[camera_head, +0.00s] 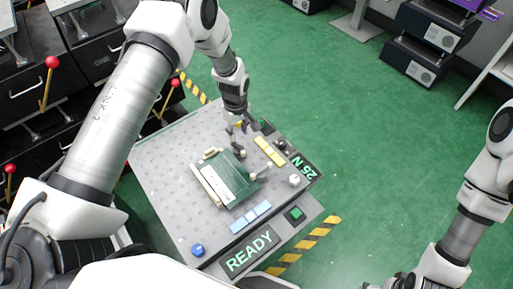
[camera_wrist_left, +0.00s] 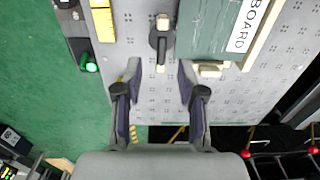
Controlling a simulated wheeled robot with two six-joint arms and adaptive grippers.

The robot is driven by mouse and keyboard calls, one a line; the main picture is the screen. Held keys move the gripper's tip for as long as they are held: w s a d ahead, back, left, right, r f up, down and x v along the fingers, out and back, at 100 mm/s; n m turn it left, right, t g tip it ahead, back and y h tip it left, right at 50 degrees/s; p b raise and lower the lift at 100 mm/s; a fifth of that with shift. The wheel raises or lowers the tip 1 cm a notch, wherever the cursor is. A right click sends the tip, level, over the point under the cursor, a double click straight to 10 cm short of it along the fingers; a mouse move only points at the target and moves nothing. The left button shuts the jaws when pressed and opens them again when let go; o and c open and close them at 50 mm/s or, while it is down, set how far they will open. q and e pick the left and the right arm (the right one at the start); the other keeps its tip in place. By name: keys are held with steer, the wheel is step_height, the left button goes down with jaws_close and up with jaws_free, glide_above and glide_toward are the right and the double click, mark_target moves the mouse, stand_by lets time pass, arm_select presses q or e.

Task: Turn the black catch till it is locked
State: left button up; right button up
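The black catch (camera_wrist_left: 160,42) is a short dark bar with pale ends, on the grey perforated plate beside a green block (camera_wrist_left: 208,30) labelled BOARD. In the wrist view it points lengthwise along the picture and stays clear of the block's edge. My left gripper (camera_wrist_left: 160,75) is open, its fingertips apart on either side of the catch's near pale end; I see no contact. My right gripper (camera_head: 402,281) is at the bottom edge, mostly cut off.
A yellow bar (camera_head: 269,151) and a dark box with a green light (camera_wrist_left: 88,62) lie beside the catch. Red-knobbed levers (camera_head: 52,63) stand at left. Green floor is open at right.

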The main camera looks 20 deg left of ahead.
mark_target(239, 146)
arm_select(q)
steer(key=shift+a+f, duration=0.1)
steer(key=shift+f, duration=0.2)
step_height(239, 146, down, 7)
steer(key=shift+s+f, duration=0.1)
jaws_close()
